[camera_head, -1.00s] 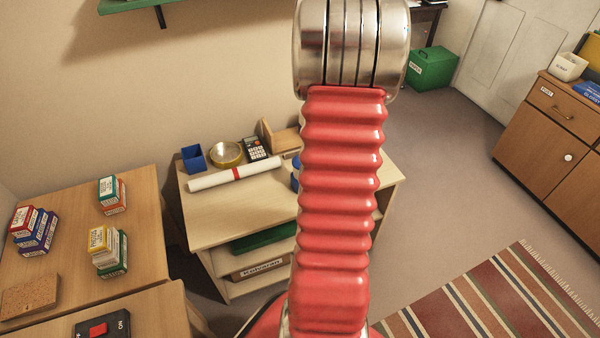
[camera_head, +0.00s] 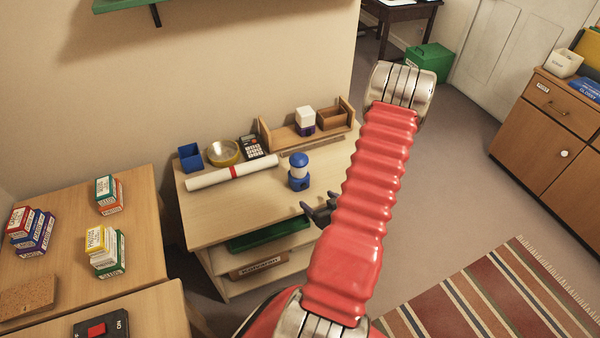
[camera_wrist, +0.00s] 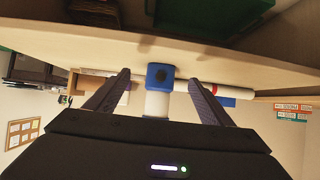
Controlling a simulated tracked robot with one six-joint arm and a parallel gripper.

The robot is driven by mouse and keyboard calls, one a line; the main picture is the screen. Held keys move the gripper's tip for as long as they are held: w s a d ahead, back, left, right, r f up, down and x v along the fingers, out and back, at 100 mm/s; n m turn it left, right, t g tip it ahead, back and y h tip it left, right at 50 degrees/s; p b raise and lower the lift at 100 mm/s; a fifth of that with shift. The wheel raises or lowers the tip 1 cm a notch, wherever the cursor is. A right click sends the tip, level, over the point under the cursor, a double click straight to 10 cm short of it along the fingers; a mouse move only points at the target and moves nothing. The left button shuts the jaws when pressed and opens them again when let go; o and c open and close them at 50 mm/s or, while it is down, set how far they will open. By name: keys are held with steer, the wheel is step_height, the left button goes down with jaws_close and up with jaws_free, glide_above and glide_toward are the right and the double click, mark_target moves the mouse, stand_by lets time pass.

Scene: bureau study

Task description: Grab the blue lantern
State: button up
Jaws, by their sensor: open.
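The blue lantern (camera_head: 299,172) stands upright on the light wooden shelf unit, with a blue base and cap and a pale middle. My gripper (camera_head: 318,208) is in front of it and a little to the right, near the unit's front edge, partly hidden by my red arm. In the wrist view the picture is upside down, and the lantern (camera_wrist: 159,88) shows between the two dark fingers of my gripper (camera_wrist: 159,84). The fingers are apart and do not appear to touch it.
A desk with stacked boxes (camera_head: 108,245) stands at the left.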

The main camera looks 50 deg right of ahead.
mark_target(303, 179)
steer(key=r, duration=0.1)
steer(key=w+r+t, duration=0.1)
steer(key=r+t, duration=0.1)
steer(key=shift+w+d+r+h, duration=0.2)
steer(key=shift+w+d+h, duration=0.1)
steer(key=shift+w+h, duration=0.1)
steer(key=shift+x, duration=4.35)
steer(key=shift+f, duration=0.1)
steer(key=shift+f+x, duration=0.2)
steer(key=shift+x, duration=2.35)
steer(key=shift+s, duration=0.1)
steer(key=shift+c, duration=0.3)
